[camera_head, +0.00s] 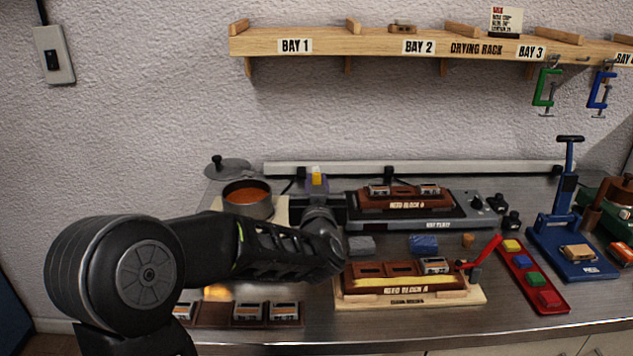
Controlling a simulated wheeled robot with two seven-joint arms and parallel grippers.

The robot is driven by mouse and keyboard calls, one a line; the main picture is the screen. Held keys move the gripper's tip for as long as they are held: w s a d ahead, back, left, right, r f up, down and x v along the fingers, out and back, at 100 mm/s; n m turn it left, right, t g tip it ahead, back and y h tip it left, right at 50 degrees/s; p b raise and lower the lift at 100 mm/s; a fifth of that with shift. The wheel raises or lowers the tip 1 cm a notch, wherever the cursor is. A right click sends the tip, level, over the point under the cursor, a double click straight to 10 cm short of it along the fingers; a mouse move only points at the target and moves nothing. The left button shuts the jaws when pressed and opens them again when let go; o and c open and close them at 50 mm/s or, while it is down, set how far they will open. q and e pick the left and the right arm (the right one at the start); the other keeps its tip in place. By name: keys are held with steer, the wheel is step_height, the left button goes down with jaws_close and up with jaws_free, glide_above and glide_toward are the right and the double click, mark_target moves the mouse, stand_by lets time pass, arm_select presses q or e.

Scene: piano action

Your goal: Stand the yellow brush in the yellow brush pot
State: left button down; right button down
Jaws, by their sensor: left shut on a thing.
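My left arm comes in from the left, and its gripper (323,222) is at the centre, in front of the hot plate. The fingers are mostly hidden behind the wrist. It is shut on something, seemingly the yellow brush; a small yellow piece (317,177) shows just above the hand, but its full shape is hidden. I cannot make out the yellow brush pot for certain. My right gripper is not in view.
A pot of orange-brown liquid (247,197) stands left of the hot plate (465,219). Reed Block A (362,289) lies in front on a wooden base. A red tray (531,277) of coloured blocks and a blue press (570,252) stand right. A drying rack (370,44) hangs above.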

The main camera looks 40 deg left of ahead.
arm_select(q)
steer(key=shift+f+b, duration=0.4)
steer(key=shift+f, duration=0.35)
steer(key=c, duration=1.3)
jaws_free()
steer(key=shift+o, duration=0.2)
steer(key=v, duration=0.7)
steer(key=shift+s+d, duration=0.3)
